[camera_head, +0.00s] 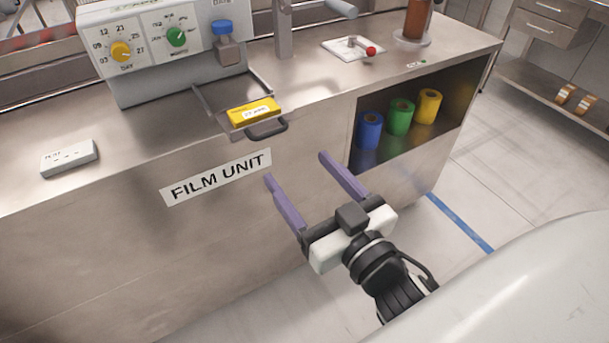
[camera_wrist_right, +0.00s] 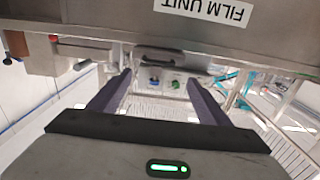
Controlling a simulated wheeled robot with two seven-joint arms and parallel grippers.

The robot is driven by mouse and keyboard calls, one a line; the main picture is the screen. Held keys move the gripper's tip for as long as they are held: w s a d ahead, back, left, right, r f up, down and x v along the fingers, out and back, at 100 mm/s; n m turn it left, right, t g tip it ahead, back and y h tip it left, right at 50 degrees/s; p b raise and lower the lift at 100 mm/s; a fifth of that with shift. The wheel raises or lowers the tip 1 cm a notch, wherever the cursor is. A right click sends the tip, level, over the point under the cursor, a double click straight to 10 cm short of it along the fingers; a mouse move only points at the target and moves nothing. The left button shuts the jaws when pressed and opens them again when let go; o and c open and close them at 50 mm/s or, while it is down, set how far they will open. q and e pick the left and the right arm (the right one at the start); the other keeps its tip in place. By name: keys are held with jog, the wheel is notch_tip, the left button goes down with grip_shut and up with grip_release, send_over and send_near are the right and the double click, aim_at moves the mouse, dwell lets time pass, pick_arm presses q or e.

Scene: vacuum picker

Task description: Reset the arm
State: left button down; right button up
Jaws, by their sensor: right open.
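My right gripper (camera_head: 296,167) is open and empty, with its two purple fingers spread wide. It hangs in front of the film unit's steel cabinet (camera_head: 240,225), below the counter edge and to the right of the "FILM UNIT" label (camera_head: 216,178). In the right wrist view the open fingers (camera_wrist_right: 158,80) also show with nothing between them, and the label (camera_wrist_right: 217,11) appears upside down. My left gripper is not in view.
A yellow box (camera_head: 254,112) sits in a drawer with a dark handle (camera_head: 267,129) at the counter edge. Blue (camera_head: 369,131), green (camera_head: 400,117) and yellow (camera_head: 428,106) rolls stand in the open shelf. A dial panel (camera_head: 150,45), a white box (camera_head: 69,158) and a red-knobbed lever (camera_head: 370,51) are on the counter.

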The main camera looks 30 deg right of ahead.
dwell(0.3)
jog(key=s+a+f+g+y, duration=0.1)
jog(key=s+f+g, duration=0.2)
jog(key=f, duration=0.7)
jog(key=s+a+f+n+g, duration=0.1)
jog(key=s+a+f+g, duration=0.1)
jog(key=f, duration=0.9)
jog(key=s+a+f+n+g+y, duration=0.1)
jog(key=s+f+g, duration=0.3)
jog(key=f, duration=0.6)
jog(key=shift+s+a+f+y, duration=0.3)
jog(key=shift+s, duration=0.95)
